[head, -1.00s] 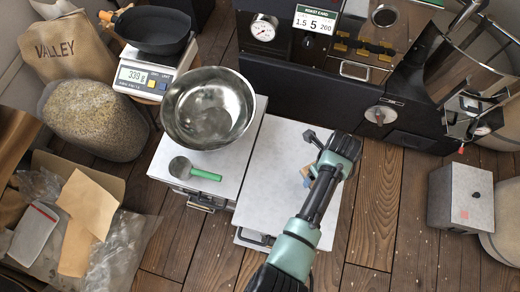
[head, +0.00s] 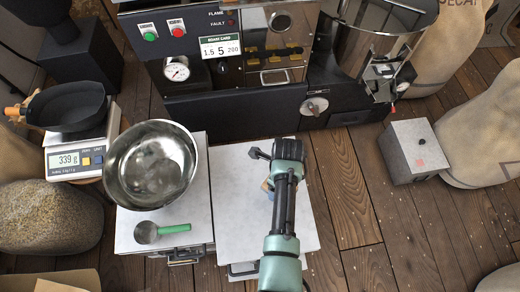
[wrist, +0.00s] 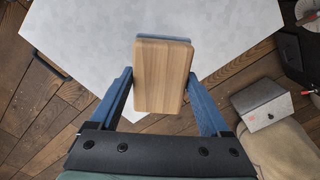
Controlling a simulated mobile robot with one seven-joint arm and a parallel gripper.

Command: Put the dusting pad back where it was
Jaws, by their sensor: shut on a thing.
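The dusting pad is a wooden block (wrist: 163,75) with a thin blue-grey layer along its far edge in the wrist view. My gripper (wrist: 160,85) is shut on it, with one blue finger at each side. In the head view my gripper (head: 272,183) is over the right-hand white-topped stand (head: 238,190), and only a small piece of the pad (head: 266,187) shows beside my arm. The stand top (wrist: 95,40) lies under the pad in the wrist view. I cannot tell whether the pad touches it.
On the left stand (head: 128,222) are a steel bowl (head: 150,170) and a green-handled scoop (head: 160,231). A scale (head: 85,155) carries a black pan (head: 68,108). The roaster (head: 235,100) stands behind. A grey box (head: 413,150) is at right, with clear floor before it.

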